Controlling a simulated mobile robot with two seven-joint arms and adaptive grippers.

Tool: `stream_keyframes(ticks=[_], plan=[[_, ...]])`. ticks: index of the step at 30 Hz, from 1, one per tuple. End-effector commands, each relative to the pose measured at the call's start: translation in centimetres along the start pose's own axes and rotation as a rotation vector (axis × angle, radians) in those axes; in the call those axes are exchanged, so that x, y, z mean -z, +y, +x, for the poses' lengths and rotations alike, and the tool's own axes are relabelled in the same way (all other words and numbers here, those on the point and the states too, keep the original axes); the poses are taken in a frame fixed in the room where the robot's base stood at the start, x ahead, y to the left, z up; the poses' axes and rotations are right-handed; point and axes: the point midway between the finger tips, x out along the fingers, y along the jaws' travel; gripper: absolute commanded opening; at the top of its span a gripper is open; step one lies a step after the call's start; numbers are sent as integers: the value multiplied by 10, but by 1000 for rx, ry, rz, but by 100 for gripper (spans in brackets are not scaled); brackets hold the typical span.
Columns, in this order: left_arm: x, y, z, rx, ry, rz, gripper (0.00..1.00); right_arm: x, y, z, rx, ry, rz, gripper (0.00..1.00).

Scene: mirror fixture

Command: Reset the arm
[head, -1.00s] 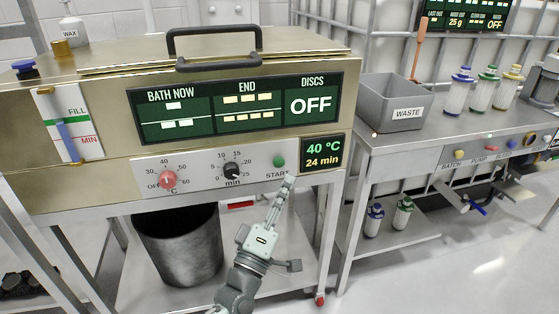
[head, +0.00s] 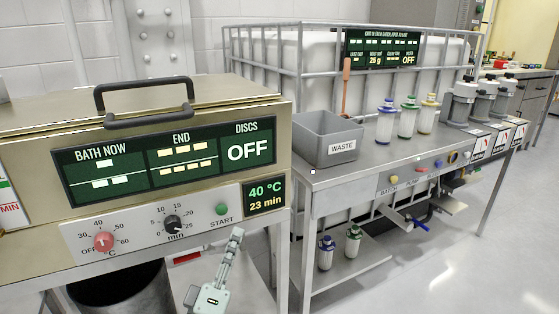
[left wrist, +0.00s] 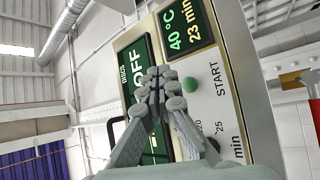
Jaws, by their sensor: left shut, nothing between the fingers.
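My left gripper (head: 237,234) is shut and empty, just below and a little right of the green START button (head: 221,208) on the bath machine's front. In the left wrist view its closed fingertips (left wrist: 161,84) are in front of the panel, with the green button (left wrist: 189,85) right beside them in the picture. I cannot tell whether they touch the panel. The small display (head: 265,197) reads 40 °C and 23 min. My right gripper is not in view.
The brass-coloured bath machine (head: 40,128) has a red knob (head: 103,242) and a black knob (head: 173,223). A dark bucket (head: 120,290) is below. To the right, a steel bench (head: 350,175) carries a grey WASTE bin (head: 325,140) and several filter bottles. Open floor lies at right.

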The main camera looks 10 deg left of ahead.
Motion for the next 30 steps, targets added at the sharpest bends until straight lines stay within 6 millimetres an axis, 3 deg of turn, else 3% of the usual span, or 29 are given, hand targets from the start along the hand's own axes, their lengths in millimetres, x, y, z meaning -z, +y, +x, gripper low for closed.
stream_keyframes(ticks=[4,7,11,15,18,21,25,30], plan=[[-36,-36,-21,144,-198,191,0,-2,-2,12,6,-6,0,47],[-62,-83,-58,306,-418,402,0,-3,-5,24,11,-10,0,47],[-72,-147,-133,540,-729,668,0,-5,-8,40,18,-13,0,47],[-53,-193,-223,779,-1033,873,0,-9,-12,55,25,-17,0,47],[-30,-208,-278,921,-1209,962,0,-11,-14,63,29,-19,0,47],[-11,-213,-319,1027,-1336,1008,0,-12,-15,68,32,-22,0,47],[3,-213,-346,1101,-1425,1031,0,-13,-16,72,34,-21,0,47],[6,-212,-353,1120,-1447,1035,0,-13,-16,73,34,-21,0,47]])
